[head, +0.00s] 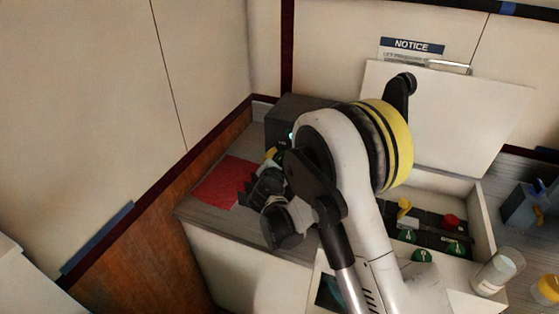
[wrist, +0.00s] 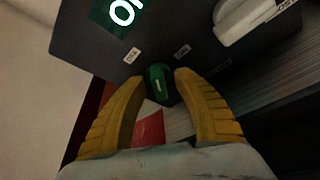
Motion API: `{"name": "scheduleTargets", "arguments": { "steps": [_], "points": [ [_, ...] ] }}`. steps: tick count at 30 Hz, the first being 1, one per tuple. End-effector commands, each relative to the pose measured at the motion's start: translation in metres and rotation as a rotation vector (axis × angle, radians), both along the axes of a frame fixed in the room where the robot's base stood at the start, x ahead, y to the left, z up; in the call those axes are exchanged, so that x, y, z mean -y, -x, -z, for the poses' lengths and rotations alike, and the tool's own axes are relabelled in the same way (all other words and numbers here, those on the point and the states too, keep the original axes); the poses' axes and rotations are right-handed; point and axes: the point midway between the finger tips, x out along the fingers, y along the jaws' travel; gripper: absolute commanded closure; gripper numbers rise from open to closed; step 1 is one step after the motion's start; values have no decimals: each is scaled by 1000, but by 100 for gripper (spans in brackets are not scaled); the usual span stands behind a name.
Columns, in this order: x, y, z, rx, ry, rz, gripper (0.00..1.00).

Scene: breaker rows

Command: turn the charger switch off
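In the wrist view a green rotary knob (wrist: 161,88) with a pale mark sits on the face of a dark box (wrist: 100,55). My arm hides the knob there.
A red sheet (head: 222,184) lies on the counter left of my gripper. At right, an open-lidded bin (head: 484,226) holds several green knobs (head: 422,256), a red button (head: 450,221) and a yellow part (head: 404,206). Walls close off the left and back.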

Motion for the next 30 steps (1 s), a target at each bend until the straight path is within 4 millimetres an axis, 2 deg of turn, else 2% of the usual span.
{"name": "scheduleTargets", "arguments": {
  "steps": [7,8,9,11,12,23,30],
  "points": [
    [0,-1,0,0,-1,0,64],
    [0,-1,0,0,-1,0,68],
    [0,-1,0,0,-1,0,80],
    [0,-1,0,0,-1,0,99],
    [0,-1,0,0,-1,0,100],
    [0,-1,0,-8,21,0,100],
    [-1,-1,0,-49,135,-1,100]
  ]
}}
